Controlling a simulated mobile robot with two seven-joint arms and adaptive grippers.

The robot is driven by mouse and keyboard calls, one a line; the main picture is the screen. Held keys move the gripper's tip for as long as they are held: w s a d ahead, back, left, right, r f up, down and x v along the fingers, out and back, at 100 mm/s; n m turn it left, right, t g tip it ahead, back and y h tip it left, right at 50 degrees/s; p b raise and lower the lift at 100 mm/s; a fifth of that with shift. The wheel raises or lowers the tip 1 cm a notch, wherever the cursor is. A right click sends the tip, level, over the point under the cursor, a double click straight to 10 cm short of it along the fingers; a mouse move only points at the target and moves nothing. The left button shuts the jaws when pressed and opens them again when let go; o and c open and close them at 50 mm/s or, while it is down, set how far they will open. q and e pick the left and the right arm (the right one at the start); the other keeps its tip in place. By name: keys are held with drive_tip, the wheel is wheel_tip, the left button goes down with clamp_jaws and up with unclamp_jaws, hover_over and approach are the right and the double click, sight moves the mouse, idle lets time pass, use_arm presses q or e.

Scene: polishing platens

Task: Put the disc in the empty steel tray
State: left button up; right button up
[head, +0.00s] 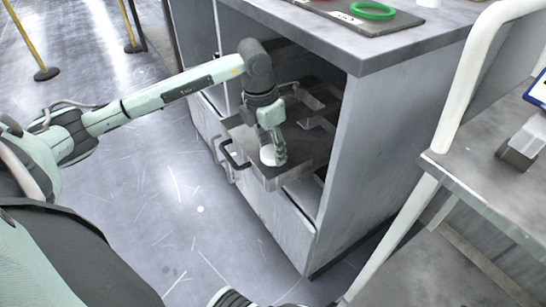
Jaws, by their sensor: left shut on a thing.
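A whitish disc (268,156) shows at the tips of my left gripper (274,152), which points down and is shut on it. The gripper and disc are over the front part of a pulled-out steel tray (302,163) with a black handle at its left side. The tray sticks out of the open grey cabinet. The gripper hides part of the tray floor, and I cannot tell whether the disc touches it. My right gripper is not in view.
The cabinet (385,150) has a side wall right of the tray and a top above it. A green ring (372,10) lies on a dark board on top. A white-railed cart (480,175) stands at right. Yellow posts (25,40) stand at upper left. Floor at left is clear.

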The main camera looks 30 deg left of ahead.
sight(272, 152)
use_arm(q)
wheel_tip(272, 152, down, 3)
drive_tip(key=shift+f, duration=0.15)
drive_tip(key=shift+w+d+f, duration=0.1)
drive_tip(key=shift+w+f, duration=0.05)
drive_tip(key=shift+f, duration=0.1)
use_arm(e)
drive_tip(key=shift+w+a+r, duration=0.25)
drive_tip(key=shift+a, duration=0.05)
use_arm(q)
drive_tip(key=shift+f, duration=0.1)
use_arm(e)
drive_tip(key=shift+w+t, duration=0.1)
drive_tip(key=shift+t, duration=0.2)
use_arm(q)
drive_tip(key=o, duration=1)
drive_tip(key=shift+c, duration=0.2)
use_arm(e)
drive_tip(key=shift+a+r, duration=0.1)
